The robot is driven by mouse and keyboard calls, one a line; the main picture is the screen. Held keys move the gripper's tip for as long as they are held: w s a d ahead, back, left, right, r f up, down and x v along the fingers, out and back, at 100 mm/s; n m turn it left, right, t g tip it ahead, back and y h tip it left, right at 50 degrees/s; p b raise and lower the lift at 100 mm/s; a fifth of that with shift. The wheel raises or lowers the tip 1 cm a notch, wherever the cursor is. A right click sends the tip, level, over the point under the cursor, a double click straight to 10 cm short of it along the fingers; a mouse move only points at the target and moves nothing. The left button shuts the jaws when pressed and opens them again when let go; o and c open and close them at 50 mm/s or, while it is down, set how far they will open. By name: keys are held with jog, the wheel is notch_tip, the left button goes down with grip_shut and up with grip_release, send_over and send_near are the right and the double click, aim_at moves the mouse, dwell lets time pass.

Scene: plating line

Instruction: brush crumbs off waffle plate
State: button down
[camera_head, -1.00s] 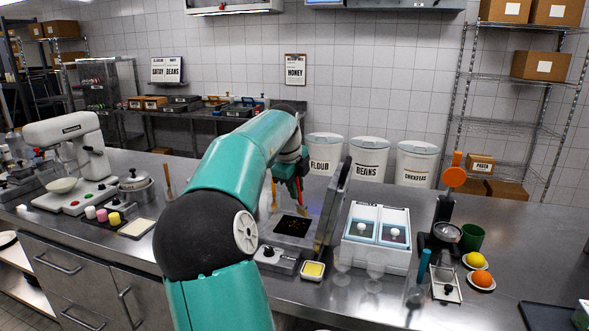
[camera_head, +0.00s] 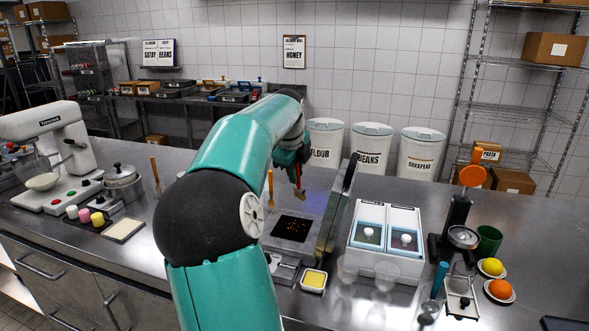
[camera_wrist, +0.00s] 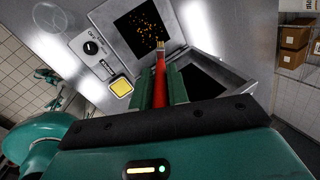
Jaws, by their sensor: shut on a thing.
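The waffle plate (camera_head: 293,228) is a dark square in the open waffle iron, with orange-brown crumbs scattered over it. It also shows at the top of the wrist view (camera_wrist: 133,32), crumbs still spread across its surface. My gripper (camera_wrist: 162,88) is shut on the red handle of a brush (camera_wrist: 160,68). The brush's pale bristles point toward the plate's near edge in the wrist view. In the head view the brush (camera_head: 299,190) hangs above and behind the plate, apparently clear of it. The iron's lid (camera_head: 338,212) stands open to the right.
A yellow dish (camera_head: 314,281) sits in front of the iron, by its knob panel (camera_wrist: 91,48). A wooden-handled brush (camera_head: 270,190) stands left of my gripper. A white two-lid container (camera_head: 385,240) and clear glasses are right of the lid.

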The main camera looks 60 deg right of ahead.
jog(key=shift+s+a+f, duration=0.1)
jog(key=shift+a+f, duration=0.25)
jog(key=shift+a, duration=0.05)
notch_tip(320, 180, down, 4)
jog(key=shift+r, duration=0.1)
jog(key=shift+d+f, duration=0.2)
jog(key=shift+f, duration=0.1)
